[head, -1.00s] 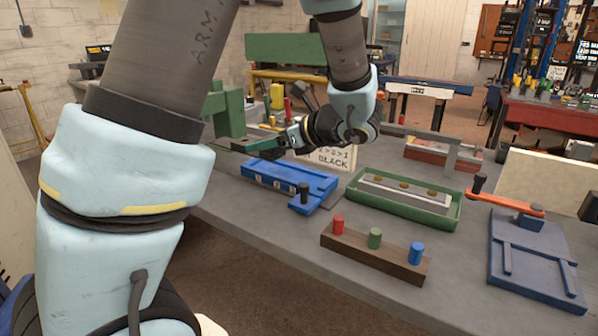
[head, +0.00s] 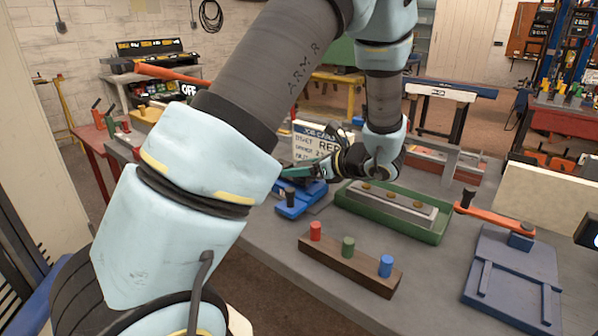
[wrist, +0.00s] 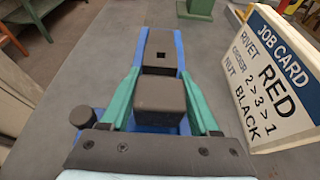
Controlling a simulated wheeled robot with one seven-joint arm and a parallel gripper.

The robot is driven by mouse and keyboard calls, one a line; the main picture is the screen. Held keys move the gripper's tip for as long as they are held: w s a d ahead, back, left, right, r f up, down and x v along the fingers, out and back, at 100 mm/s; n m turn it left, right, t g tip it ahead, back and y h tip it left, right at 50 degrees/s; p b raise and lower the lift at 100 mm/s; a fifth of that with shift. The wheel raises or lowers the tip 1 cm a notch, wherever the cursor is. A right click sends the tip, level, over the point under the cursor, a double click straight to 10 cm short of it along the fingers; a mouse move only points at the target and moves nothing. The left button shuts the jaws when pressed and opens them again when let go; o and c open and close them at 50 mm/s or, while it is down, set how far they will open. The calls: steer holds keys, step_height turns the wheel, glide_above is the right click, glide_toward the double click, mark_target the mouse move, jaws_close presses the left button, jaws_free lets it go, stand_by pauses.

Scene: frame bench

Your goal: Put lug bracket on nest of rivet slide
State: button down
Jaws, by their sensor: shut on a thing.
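My gripper (wrist: 160,105) has green fingers, shut on a dark grey block, which I take as the lug bracket (wrist: 159,93). A flat dark piece with a square hole (wrist: 160,50) lies just beyond the block; I cannot tell whether they are one part. A blue fixture, likely the rivet slide (wrist: 179,56), lies beneath and around them, with a round knob (wrist: 80,117) at its left. In the head view, my gripper (head: 283,172) is low over the blue fixture (head: 292,207) and hides much of it. The nest and any contact with it cannot be made out.
A white job card (wrist: 275,80) stands close at the gripper's right. A green tray (head: 437,236) holding a grey bar is right of the fixture. A brown block (head: 345,272) with red, green and blue pegs is in front. A blue plate fixture (head: 510,275) lies farther right.

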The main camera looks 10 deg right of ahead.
steer(key=shift+f, duration=0.65)
steer(key=shift+f, duration=0.2)
steer(key=shift+c, duration=0.6)
jaws_free()
steer(key=shift+r, duration=0.15)
steer(key=b+v, duration=0.2)
steer(key=v, duration=1)
